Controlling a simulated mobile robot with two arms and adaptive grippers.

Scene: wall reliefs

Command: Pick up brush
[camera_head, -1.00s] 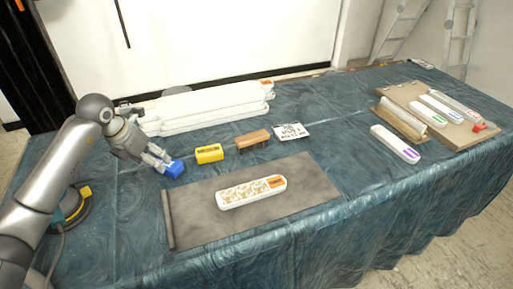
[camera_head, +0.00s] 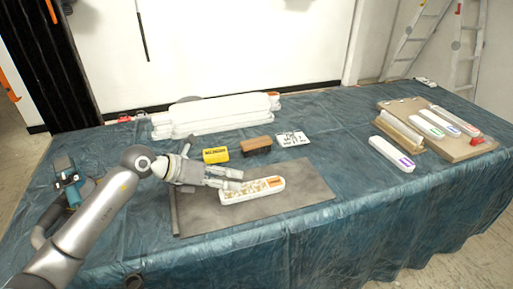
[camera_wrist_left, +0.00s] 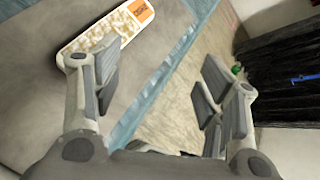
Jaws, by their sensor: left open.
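The brush (camera_head: 256,145), a brown block with dark bristles beneath, stands on the blue-covered table behind the grey mat, just right of a yellow box (camera_head: 215,155). My left gripper (camera_head: 236,180) is open and empty, in front of the brush and lower in the picture. Its fingertips overlap the left part of a white relief tray (camera_head: 276,185) with an orange label. In the left wrist view, the two fingers of my left gripper (camera_wrist_left: 160,92) are spread wide, with the tray (camera_wrist_left: 105,32) at upper left. The brush does not show there. My right gripper is out of view.
A grey mat (camera_head: 310,183) lies under the tray. A white patterned card (camera_head: 292,139) lies right of the brush. Long white mouldings (camera_head: 215,115) are stacked behind. At right are a white bar with a purple label (camera_head: 391,154) and a board (camera_head: 470,147) with more bars.

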